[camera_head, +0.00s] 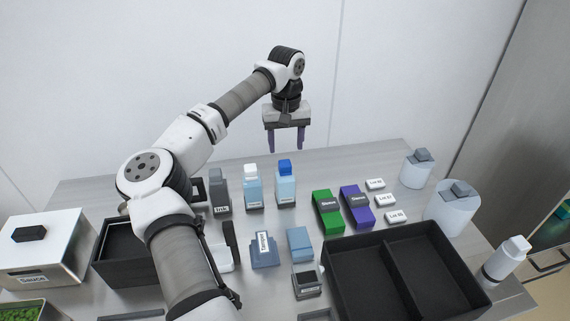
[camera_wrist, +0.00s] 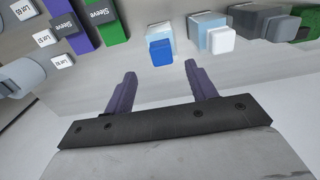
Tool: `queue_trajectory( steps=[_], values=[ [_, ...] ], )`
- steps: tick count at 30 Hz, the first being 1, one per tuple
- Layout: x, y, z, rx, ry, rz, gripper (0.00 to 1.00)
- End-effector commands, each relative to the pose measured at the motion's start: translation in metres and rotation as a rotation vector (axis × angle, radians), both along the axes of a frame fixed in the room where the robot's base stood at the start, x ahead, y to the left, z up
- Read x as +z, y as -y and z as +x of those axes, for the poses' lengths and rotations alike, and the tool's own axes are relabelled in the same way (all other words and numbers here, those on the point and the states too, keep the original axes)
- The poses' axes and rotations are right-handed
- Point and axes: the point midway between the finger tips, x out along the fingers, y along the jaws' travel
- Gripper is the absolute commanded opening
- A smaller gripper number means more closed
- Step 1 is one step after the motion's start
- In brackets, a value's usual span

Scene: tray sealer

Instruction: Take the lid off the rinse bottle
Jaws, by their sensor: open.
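Two light-blue bottles stand side by side at the back of the table. One has a white lid (camera_head: 251,171) and the other a blue lid (camera_head: 285,167); their labels are too small to read, so I cannot tell which is the rinse bottle. My gripper (camera_head: 286,146) is open and empty, above and behind the blue-lidded bottle (camera_head: 286,187). In the wrist view, the blue lid (camera_wrist: 161,53) lies just beyond the space between my fingertips (camera_wrist: 160,72), apart from them. The white lid (camera_wrist: 221,41) is to its right.
A grey ink bottle (camera_head: 219,192) stands left of the white-lidded bottle. Green (camera_head: 328,210) and purple (camera_head: 357,206) sleeve boxes lie to the right. A black divided tray (camera_head: 384,250) fills the front right. Another white-capped bottle (camera_head: 505,261) stands at the right edge.

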Motion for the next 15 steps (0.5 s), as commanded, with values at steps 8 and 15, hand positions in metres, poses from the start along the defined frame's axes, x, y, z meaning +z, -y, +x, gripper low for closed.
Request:
queue_trajectory(
  steps=[8, 15],
  values=[
    [-0.024, -0.002, -0.002, 0.001, -0.004, -0.003, 0.56],
    [-0.054, -0.002, -0.002, 0.0, 0.0, -0.002, 0.56]
  ],
)
